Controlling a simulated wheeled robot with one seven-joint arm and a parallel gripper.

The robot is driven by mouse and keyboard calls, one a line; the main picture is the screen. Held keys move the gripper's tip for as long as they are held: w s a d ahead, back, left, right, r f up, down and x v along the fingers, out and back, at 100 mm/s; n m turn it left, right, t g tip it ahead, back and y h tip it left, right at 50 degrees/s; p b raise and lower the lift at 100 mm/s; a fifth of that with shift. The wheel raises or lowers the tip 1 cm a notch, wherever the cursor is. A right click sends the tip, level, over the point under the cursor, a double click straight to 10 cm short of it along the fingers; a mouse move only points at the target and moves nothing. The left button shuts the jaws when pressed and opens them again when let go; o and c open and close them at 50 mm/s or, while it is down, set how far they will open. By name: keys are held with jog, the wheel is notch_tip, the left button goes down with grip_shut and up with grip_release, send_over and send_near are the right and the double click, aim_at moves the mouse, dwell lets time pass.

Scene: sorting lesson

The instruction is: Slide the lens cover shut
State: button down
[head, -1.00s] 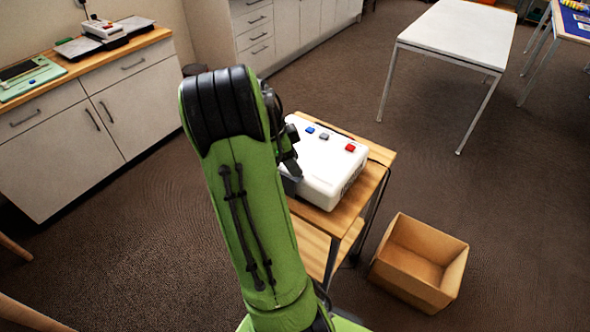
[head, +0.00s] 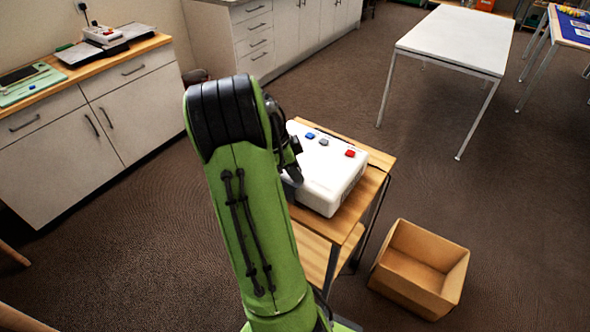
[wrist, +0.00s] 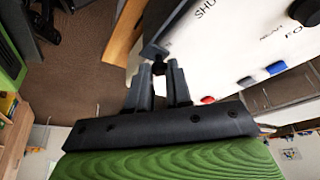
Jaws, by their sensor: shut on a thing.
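A white projector (head: 335,178) with blue, grey and red buttons stands on a small wooden stand. In the wrist view its white top (wrist: 225,50) carries partly visible lettering, "SHU" among it. A dark grey panel (wrist: 178,22), which looks like the lens cover, runs along its edge. My gripper (wrist: 160,72) has its two dark fingers shut on a small black knob (wrist: 159,68) at the end of this panel. The lens is not visible, and I cannot tell how far the cover is across. In the head view my green arm hides the projector's left side and most of my gripper.
The wooden stand (head: 378,172) has a lower shelf. An open cardboard box (head: 455,275) sits on the floor to its right. A white table (head: 455,40) stands behind, and cabinets (head: 130,100) line the left. Open carpet lies between them.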

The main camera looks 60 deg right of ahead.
jog(key=w, duration=0.2)
jog(key=w+d+p, duration=0.1)
jog(key=w, duration=0.2)
jog(key=w+p, duration=0.1)
jog(key=w, duration=0.1)
jog(key=shift+w+d+r, duration=0.1)
jog(key=shift+w+d, duration=0.1)
jog(key=shift+w, duration=0.2)
jog(key=c, duration=1)
grip_release()
jog(key=shift+w, duration=0.1)
jog(key=p+v, duration=0.5)
jog(key=v, duration=1)
jog(key=shift+w+a+r, duration=0.1)
jog(key=shift+a+r, duration=0.1)
jog(key=shift+r, duration=0.05)
